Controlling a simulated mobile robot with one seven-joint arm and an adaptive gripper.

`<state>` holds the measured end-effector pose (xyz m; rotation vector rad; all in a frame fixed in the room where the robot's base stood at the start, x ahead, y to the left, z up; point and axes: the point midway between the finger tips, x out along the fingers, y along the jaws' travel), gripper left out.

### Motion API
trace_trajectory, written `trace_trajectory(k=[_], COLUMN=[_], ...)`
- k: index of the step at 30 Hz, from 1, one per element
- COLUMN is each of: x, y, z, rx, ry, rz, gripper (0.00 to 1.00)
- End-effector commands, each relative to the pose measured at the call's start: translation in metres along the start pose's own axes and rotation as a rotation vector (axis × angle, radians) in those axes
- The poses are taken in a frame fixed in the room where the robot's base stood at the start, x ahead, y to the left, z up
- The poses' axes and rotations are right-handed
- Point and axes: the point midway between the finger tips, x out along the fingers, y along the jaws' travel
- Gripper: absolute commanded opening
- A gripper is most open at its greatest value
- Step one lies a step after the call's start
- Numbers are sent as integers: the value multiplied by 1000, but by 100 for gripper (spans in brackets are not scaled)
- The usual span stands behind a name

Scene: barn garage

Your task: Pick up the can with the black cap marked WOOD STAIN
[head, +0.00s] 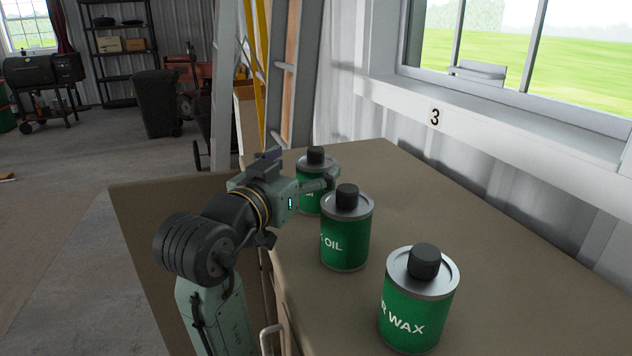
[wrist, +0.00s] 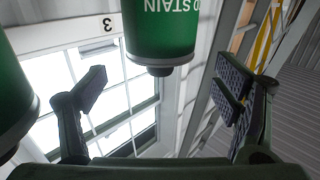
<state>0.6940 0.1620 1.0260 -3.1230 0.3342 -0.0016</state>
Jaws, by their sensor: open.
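The WOOD STAIN can is green with a grey rim and a black cap. In the head view this can (head: 308,199) stands upright at the far end of the bench's row, partly hidden by my gripper (head: 322,183). In the wrist view, which is upside down, the can (wrist: 160,32) shows "D STAIN" and hangs from the top edge, cap lowermost. My gripper (wrist: 163,88) is open, its two fingers spread to either side of the can's line. No contact with the can shows.
The brown bench (head: 480,220) also holds an OIL can (head: 345,240) and a WAX can (head: 415,315) nearer, both green with black caps. Another green can (wrist: 12,95) edges the wrist view. A ladder (head: 285,75) stands behind; a wall and window (head: 500,45) bound the right.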

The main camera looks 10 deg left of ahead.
Motion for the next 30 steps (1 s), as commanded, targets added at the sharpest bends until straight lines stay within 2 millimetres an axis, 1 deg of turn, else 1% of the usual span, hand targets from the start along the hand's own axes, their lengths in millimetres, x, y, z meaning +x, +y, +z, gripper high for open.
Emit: trace_trajectory(k=[10,13,19,30], x=[45,50,50,50], y=[1,0,0,0], z=[0,0,1,0], rx=[-2,-2,-1,-1], ry=[-3,-2,-1,-1], rz=[3,1,1,1], gripper=[83,83,83,59])
